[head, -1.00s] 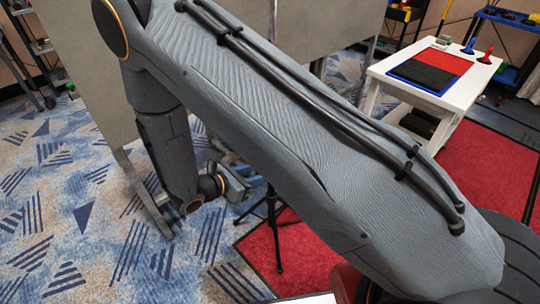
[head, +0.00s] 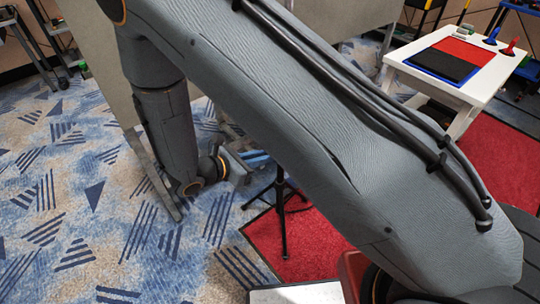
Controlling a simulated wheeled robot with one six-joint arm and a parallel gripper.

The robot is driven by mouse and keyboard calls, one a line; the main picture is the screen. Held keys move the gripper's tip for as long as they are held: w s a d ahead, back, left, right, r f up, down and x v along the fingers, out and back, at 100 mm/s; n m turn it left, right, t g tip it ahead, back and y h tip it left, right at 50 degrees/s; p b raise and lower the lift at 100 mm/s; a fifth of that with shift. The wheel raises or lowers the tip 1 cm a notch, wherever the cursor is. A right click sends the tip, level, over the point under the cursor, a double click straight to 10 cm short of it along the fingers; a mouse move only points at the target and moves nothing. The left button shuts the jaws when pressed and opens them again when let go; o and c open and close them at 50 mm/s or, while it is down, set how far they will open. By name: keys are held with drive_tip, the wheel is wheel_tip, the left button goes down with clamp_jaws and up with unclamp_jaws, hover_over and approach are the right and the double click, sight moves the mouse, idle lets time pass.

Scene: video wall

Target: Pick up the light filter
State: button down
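I cannot make out a light filter in the head view. My arm crosses the picture from the lower right to the upper left and hides much of the middle. Its wrist hangs down at the left, with an orange ring near the end. My gripper (head: 240,163) shows small and partly hidden at the end of the wrist, pointing right, close to a black tripod stand. Its fingers are too unclear to tell whether they are open or hold anything.
The black tripod (head: 283,222) stands by the red carpet edge (head: 292,245). Large grey panels (head: 95,50) stand behind the arm. A white table (head: 478,97) with a red and black mat is at upper right. A white surface (head: 298,294) shows at the bottom. Patterned floor at left is clear.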

drive_tip(key=s+a+b, duration=0.3)
drive_tip(key=s+a, duration=0.5)
drive_tip(key=a, duration=0.5)
drive_tip(key=shift+s, duration=0.4)
idle(0.4)
